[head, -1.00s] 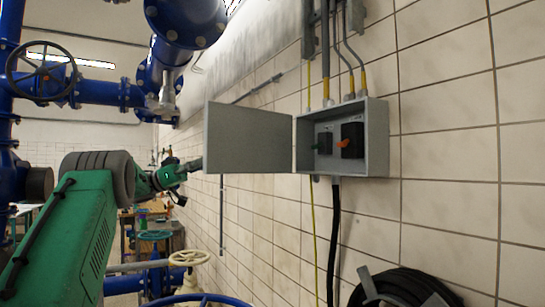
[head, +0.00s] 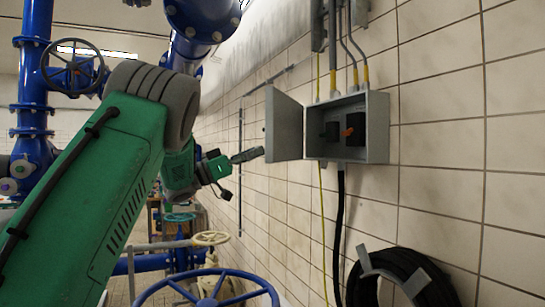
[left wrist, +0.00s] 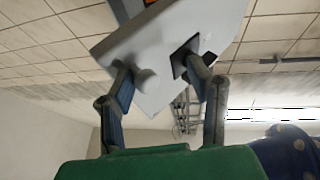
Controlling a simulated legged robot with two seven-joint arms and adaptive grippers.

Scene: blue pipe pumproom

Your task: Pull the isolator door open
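The grey isolator box (head: 377,130) is on the tiled wall, with its door (head: 284,125) hinged on the left and standing open. Two dark switches with an orange handle (head: 347,132) and a less clear one show inside. My left gripper (head: 250,155) is just left of the door's free edge, on its outer side. In the left wrist view, its fingers (left wrist: 165,80) are spread apart in front of the pale door plate (left wrist: 165,35), with a round knob (left wrist: 148,80) between them. Contact is hard to tell. My right gripper is not in view.
Conduits (head: 333,50) enter the box from above, and a black cable hangs below. A coiled black hose (head: 395,280) hangs at lower right. Blue pipes (head: 35,70) and a blue handwheel (head: 207,302) stand to the left and below.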

